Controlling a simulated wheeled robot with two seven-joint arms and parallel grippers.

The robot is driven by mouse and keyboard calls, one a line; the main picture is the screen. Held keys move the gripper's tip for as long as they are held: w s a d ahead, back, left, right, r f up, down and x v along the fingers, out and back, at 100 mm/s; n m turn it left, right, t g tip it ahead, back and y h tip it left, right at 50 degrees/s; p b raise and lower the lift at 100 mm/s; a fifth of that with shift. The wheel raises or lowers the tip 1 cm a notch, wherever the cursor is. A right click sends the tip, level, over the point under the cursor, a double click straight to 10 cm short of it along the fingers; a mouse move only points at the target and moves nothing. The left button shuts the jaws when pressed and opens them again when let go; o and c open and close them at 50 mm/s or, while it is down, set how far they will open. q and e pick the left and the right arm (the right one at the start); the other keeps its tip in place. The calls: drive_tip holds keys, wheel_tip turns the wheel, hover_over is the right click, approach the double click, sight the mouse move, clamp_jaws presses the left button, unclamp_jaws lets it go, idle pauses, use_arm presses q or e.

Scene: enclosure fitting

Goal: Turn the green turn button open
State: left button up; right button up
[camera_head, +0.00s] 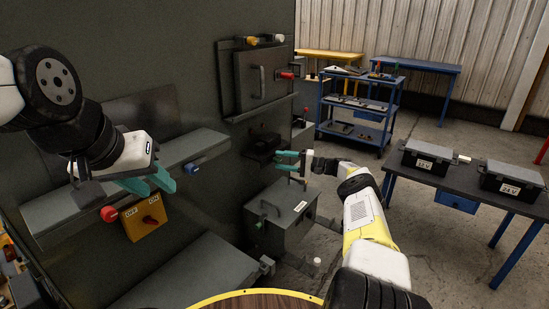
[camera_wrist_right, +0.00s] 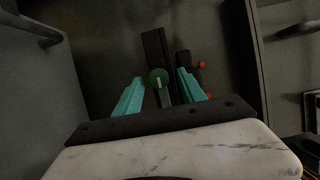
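The green turn button (camera_wrist_right: 158,76) shows in the right wrist view as a small round green knob with a pale mark, in front of a dark upright strip. It lies between the two teal fingers of my right gripper (camera_head: 279,161), which are apart; I see a gap on both sides and cannot tell its depth from the fingertips. In the head view the right gripper is at the enclosure wall, beside a dark box (camera_head: 262,146), and I cannot make out the green button there. My left gripper (camera_head: 161,188) has its teal fingers apart, near the ledge, with nothing between them.
A grey handled box (camera_head: 283,222) is below the right gripper. A hatch with a handle (camera_head: 261,80) is above. Blue benches stand right.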

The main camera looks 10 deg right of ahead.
drive_tip(key=shift+d, duration=0.1)
drive_tip(key=v, duration=0.7)
drive_tip(key=shift+s+d, duration=0.2)
drive_tip(key=shift+d, duration=0.1)
drive_tip(key=shift+d, duration=0.1)
